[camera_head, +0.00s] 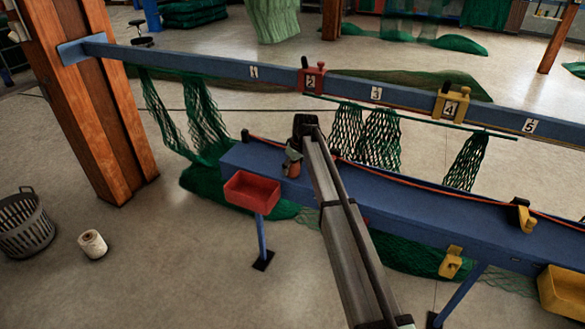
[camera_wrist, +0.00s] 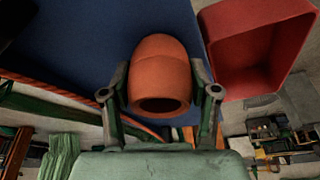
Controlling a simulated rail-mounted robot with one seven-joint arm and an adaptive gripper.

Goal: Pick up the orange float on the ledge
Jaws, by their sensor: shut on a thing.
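The orange float (camera_wrist: 160,68) is a rounded piece with a dark hole in its end, seen between my two fingers in the wrist view. My gripper (camera_wrist: 160,82) is shut on it, with one finger against each side. In the head view the float (camera_head: 291,167) shows small below my gripper (camera_head: 293,151), over the left part of the blue ledge (camera_head: 350,187). My arm hides part of the ledge. I cannot tell whether the float touches the ledge.
A red bin (camera_head: 252,191) hangs at the ledge's front left; it also shows close beside the float in the wrist view (camera_wrist: 250,50). An orange rope (camera_head: 420,186) runs along the ledge. A blue numbered rail (camera_head: 220,68) with hanging green nets (camera_head: 380,138) stands behind.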

